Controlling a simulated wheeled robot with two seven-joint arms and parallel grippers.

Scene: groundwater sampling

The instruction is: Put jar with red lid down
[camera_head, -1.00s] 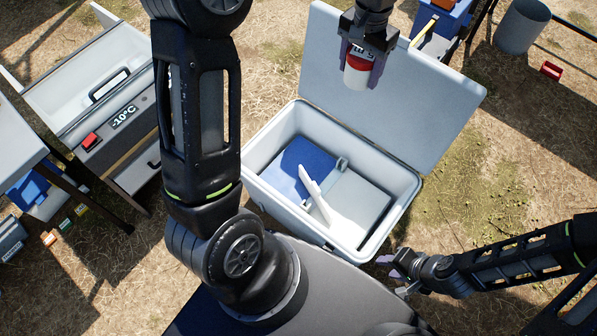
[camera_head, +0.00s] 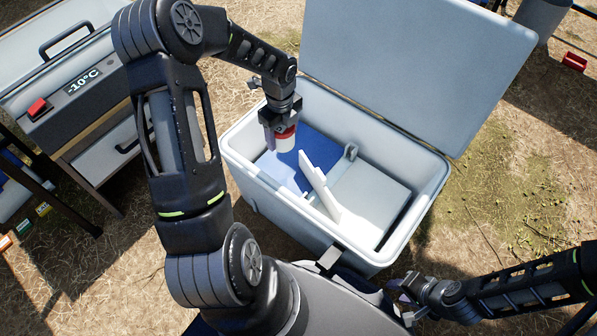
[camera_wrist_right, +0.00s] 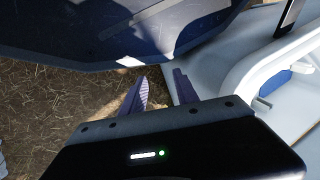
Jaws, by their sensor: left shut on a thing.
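The jar with the red lid (camera_head: 286,143) is a small white jar, upright as far as I can tell. My left gripper (camera_head: 279,125) is shut on it from above, around the lid. The jar is over the left part of the open cooler box (camera_head: 237,146), above a blue panel (camera_head: 268,164). I cannot tell whether its base touches the panel. My right gripper (camera_head: 404,292) is low at the right, outside the box; in the right wrist view its two fingers (camera_wrist_right: 161,80) stand apart with nothing between them.
A white divider (camera_head: 317,186) stands tilted in the box beside a pale grey panel (camera_head: 367,200). The box's raised lid (camera_head: 415,65) is behind it. A freezer unit (camera_head: 82,90) reading -10°C stands at the left. Dry grass lies to the right.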

